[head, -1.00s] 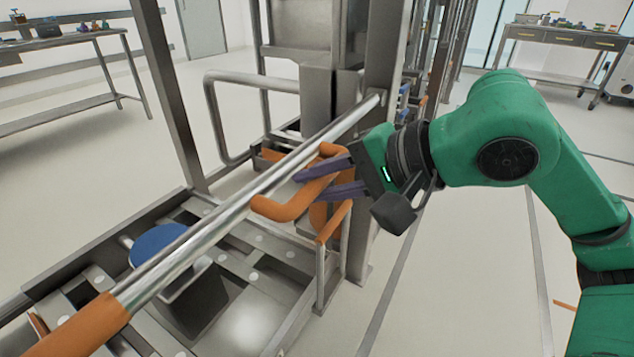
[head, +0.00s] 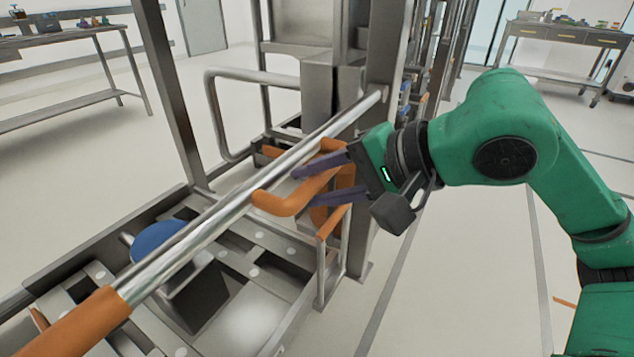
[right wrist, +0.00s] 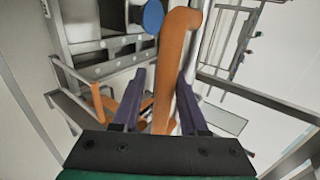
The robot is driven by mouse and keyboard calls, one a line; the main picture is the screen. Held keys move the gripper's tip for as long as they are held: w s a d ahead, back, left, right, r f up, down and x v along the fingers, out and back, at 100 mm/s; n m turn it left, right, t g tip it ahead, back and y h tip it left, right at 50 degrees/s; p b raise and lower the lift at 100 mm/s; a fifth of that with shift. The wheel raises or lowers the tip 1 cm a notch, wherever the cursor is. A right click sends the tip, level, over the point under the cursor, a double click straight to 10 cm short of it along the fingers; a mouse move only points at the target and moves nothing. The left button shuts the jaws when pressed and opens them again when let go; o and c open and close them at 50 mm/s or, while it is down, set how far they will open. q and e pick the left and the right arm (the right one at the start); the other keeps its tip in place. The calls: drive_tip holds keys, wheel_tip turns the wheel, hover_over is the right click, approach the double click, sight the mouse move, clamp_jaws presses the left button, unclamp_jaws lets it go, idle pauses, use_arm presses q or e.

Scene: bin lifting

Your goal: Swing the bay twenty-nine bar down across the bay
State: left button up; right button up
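The bar (head: 225,205) is a shiny silver tube with an orange sleeve at its near, lower-left end. It runs diagonally over the bay (head: 255,275) from the upright post (head: 385,75) at upper right. A bent orange handle (head: 292,204) joins its side; it also shows in the right wrist view (right wrist: 175,65). My right gripper (head: 305,187) is at this handle, its purple fingers apart, one on each side. In the right wrist view the handle passes between the fingers, with a gap on the left; contact on the right is unclear. My left gripper is out of view.
A blue disc (head: 160,237) sits on the bay's frame beneath the bar. A bent metal rail (head: 212,110) stands behind the bay. Work tables stand at the back left (head: 70,41) and back right (head: 565,35). The floor right of the post is open.

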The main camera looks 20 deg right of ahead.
idle(0.3)
drive_tip(key=shift+s+d+r, duration=0.15)
drive_tip(key=shift+d+r, duration=0.05)
drive_tip(key=shift+d, duration=0.05)
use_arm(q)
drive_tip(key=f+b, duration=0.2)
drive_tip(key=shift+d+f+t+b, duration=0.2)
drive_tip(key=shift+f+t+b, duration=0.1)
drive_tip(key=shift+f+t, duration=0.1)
use_arm(e)
drive_tip(key=v, duration=1.4)
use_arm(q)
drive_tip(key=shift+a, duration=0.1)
